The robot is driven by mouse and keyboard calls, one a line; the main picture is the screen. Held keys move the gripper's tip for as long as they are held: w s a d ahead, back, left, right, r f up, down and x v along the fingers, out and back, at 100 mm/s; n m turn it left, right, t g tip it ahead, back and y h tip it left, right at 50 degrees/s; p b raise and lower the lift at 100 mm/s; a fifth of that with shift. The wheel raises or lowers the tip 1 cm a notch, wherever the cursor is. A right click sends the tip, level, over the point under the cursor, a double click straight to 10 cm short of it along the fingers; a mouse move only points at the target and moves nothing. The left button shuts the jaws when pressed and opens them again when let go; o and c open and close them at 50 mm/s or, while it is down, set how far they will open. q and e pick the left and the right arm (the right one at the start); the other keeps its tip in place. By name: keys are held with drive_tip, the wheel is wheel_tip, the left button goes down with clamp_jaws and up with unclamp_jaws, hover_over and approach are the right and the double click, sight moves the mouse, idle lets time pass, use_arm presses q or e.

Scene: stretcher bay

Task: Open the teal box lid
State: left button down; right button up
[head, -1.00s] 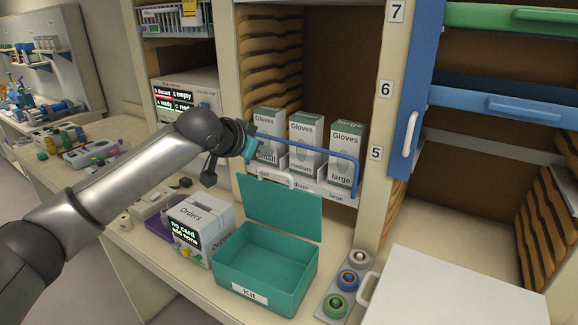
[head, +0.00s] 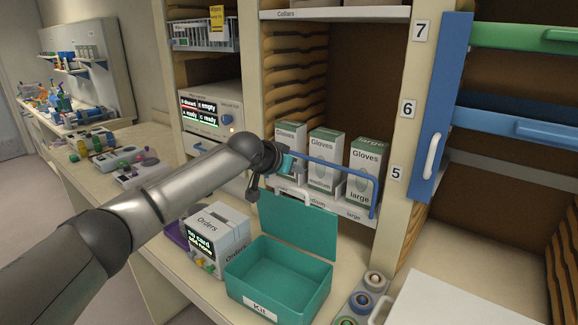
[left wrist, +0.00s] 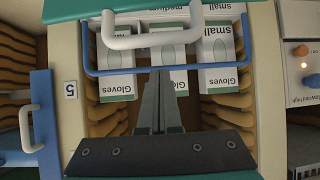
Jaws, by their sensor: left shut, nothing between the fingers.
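The teal box (head: 283,301), labelled Kit, stands on the counter with its inside showing empty. Its teal lid (head: 297,226) is raised and stands up at the back edge, with a white handle on its upper edge. My left gripper (head: 288,163) is above the lid's upper left edge, in front of the glove boxes, apart from the lid. In the left wrist view its fingers (left wrist: 160,75) are together with nothing between them. A white handle (left wrist: 150,40) and a teal edge show ahead of them. My right gripper is not in view.
Glove boxes (head: 325,160) stand on a shelf behind a blue rail (head: 330,167). An Orders box (head: 216,238) stands left of the teal box. Round coloured knobs (head: 361,301) and a white panel (head: 460,300) are to its right. A blue door (head: 440,110) stands at the right.

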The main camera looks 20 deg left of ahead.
use_arm(q)
drive_tip(key=shift+s+a+f+p, duration=0.25)
drive_tip(key=shift+s+f+p, duration=0.4)
drive_tip(key=shift+f, duration=0.2)
drive_tip(key=shift+s+f, duration=0.25)
drive_tip(key=shift+s, duration=0.25)
drive_tip(key=shift+f, duration=0.1)
